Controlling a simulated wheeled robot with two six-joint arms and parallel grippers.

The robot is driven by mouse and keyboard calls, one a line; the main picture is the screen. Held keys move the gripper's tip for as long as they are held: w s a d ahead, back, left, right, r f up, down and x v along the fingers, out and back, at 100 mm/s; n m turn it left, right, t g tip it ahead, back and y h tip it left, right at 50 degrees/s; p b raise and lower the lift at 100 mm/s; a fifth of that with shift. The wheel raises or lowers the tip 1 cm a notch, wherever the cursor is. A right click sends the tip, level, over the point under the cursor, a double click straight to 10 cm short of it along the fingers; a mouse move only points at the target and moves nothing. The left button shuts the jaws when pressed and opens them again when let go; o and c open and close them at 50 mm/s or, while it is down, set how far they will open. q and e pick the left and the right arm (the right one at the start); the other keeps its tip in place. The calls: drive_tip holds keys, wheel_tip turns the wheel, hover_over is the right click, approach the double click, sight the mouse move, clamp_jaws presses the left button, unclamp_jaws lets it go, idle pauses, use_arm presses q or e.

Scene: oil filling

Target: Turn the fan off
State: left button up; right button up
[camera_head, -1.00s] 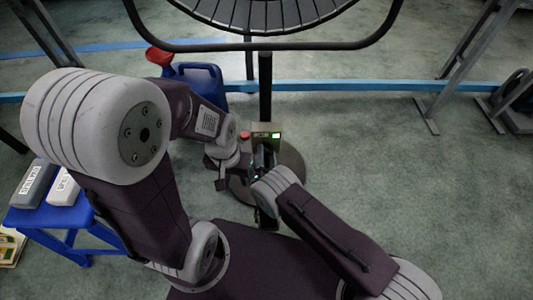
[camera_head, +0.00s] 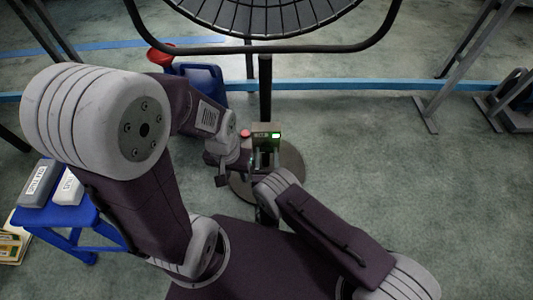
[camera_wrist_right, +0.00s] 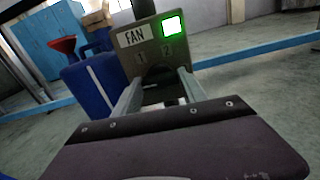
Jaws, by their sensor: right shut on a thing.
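The fan (camera_head: 265,18) stands at the top of the head view, its cage cut off by the frame. Its control box (camera_head: 265,128) sits low on the stand; in the right wrist view the box (camera_wrist_right: 150,42) reads FAN, 1 and 2, with a lit green light (camera_wrist_right: 172,26). My right gripper (camera_head: 263,158) is at the box. In its wrist view the fingers (camera_wrist_right: 157,85) are on either side of a dark knob (camera_wrist_right: 156,73) below the numbers, and shut on it. My left gripper (camera_head: 221,172) is just left of the box; its jaws are too small to read.
A blue can (camera_head: 203,82) and a red funnel (camera_head: 160,55) stand behind my left arm. A blue stool (camera_head: 85,215) with two containers is at left. Metal legs (camera_head: 428,115) stand at right. Floor between stand and legs is clear.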

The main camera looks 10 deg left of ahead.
drive_tip(key=shift+n, duration=0.4)
drive_tip(key=o, duration=1.4)
drive_tip(key=shift+c, duration=0.2)
